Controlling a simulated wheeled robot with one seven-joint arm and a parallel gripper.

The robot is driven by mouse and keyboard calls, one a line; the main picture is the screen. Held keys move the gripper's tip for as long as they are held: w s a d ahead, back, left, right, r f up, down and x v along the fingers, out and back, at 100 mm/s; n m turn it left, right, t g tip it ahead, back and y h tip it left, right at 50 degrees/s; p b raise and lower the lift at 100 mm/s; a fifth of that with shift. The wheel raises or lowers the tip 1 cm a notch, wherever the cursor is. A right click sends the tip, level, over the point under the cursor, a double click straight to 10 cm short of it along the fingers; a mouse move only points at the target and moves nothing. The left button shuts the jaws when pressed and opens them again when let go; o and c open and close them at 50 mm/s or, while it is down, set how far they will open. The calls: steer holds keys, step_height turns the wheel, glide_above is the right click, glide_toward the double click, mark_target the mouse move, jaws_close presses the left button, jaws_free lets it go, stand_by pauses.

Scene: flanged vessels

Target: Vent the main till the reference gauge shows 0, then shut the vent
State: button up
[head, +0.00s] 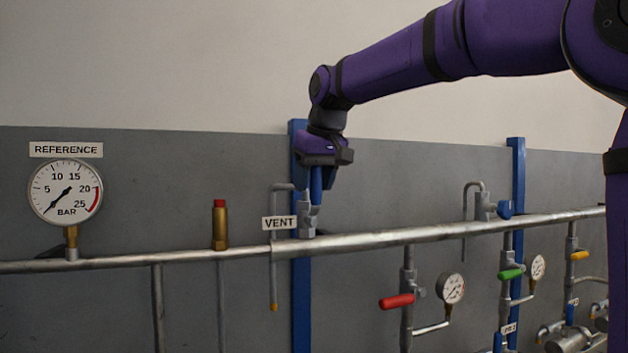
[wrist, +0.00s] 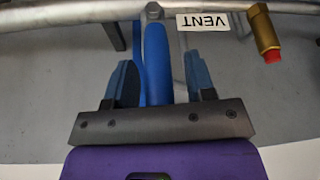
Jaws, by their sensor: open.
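The REFERENCE gauge (head: 66,191) is at the left on the main pipe (head: 400,237); its needle points to the lower left, at or close to the 0 end of the scale. The vent valve (head: 307,220) stands on the main beside the VENT label (head: 279,223). Its blue handle (head: 316,186) points up; it also shows in the wrist view (wrist: 157,55). My gripper (head: 320,168) is over the handle from above. In the wrist view my gripper (wrist: 160,82) is open, with one finger on each side of the handle and visible gaps between.
A brass fitting with a red cap (head: 220,226) stands on the main left of the vent. A second blue-handled valve (head: 505,209) is farther right. Below the main are a red handle (head: 397,301), a green handle (head: 511,273), a yellow handle (head: 579,255) and small gauges.

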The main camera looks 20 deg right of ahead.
jaws_close()
steer(key=shift+d, duration=0.15)
steer(key=d+f+m+t+y, duration=0.2)
steer(key=d+f+y, duration=0.6)
steer(key=y, duration=0.8)
steer(key=shift+d+f+m+t+y, duration=0.35)
steer(key=shift+f+m+t+y, duration=0.1)
steer(key=shift+m, duration=0.85)
